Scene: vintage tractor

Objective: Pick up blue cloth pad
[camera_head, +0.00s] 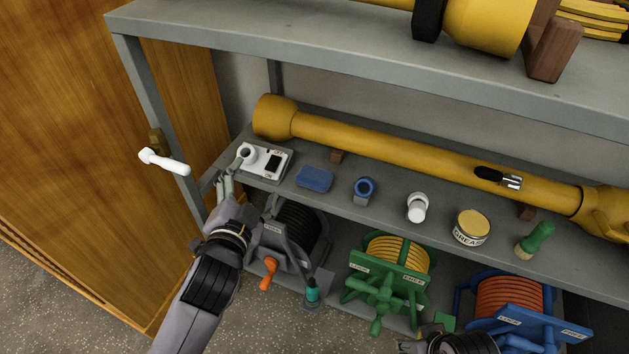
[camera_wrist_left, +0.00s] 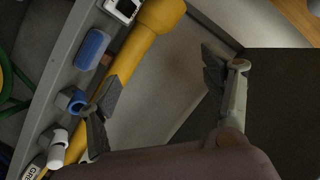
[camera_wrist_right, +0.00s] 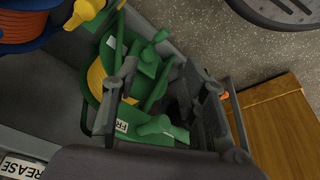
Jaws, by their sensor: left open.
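The blue cloth pad (camera_head: 314,179) lies flat on the grey middle shelf, between a white switch box (camera_head: 264,161) and a blue ring-shaped part (camera_head: 364,189). The pad also shows at the upper left of the left wrist view (camera_wrist_left: 92,49), outside the fingers. My left gripper (camera_head: 233,170) is open and empty at the shelf's left end, by the switch box and left of the pad. In the left wrist view its fingers (camera_wrist_left: 160,90) are spread wide. My right gripper (camera_wrist_right: 160,98) is open in the right wrist view, in front of the green reel; the head view shows little of it.
A long yellow shaft (camera_head: 390,151) lies behind the pad. A white cylinder (camera_head: 417,207), a grease tin (camera_head: 471,228) and a green-handled object (camera_head: 535,239) stand to the right. The upper shelf (camera_head: 350,72) overhangs. Hose reels (camera_head: 385,285) sit below. A wooden cabinet (camera_head: 75,150) is at left.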

